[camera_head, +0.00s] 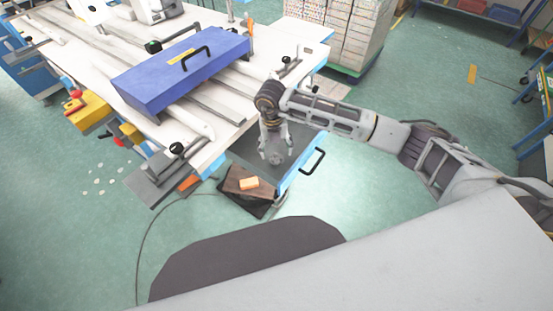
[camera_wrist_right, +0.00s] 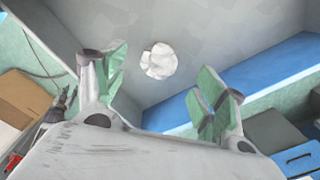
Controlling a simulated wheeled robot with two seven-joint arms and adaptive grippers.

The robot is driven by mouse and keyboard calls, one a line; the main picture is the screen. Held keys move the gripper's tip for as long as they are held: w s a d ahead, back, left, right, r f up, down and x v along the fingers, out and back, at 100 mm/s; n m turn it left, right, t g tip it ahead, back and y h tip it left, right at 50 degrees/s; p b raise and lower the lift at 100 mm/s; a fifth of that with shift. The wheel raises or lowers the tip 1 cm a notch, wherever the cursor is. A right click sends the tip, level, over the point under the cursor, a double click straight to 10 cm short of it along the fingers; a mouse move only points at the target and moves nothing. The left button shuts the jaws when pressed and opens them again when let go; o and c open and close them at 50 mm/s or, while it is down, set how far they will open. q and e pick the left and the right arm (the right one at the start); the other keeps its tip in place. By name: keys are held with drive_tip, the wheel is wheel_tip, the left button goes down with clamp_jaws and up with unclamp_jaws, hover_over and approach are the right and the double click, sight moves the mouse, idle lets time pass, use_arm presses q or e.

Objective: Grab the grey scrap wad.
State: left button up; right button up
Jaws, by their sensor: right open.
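The scrap wad (camera_wrist_right: 159,61) is a small crumpled pale grey-white ball on the grey floor of an open drawer (camera_head: 242,152). In the right wrist view it lies beyond my fingertips, roughly centred between them. My right gripper (camera_head: 275,154) points down into the drawer. In the right wrist view its two green-padded fingers (camera_wrist_right: 160,88) are spread apart with nothing between them. In the head view the wad is hard to make out near the fingertips. My left gripper is not in view.
The drawer has blue sides and a black handle (camera_head: 314,161). The white worktable (camera_head: 222,118) carries a blue toolbox (camera_head: 182,73). A brown box with an orange block (camera_head: 249,183) sits just beside the drawer. Green floor (camera_head: 375,185) is open to the right.

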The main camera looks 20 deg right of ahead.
sight(276, 156)
idle(0.3)
drive_tip(key=shift+s+f, duration=0.15)
drive_tip(key=shift+f, duration=0.85)
drive_tip(key=shift+s+f, duration=0.15)
drive_tip(key=shift+f, duration=1.45)
drive_tip(key=shift+c, duration=0.2)
drive_tip(key=c, duration=0.8)
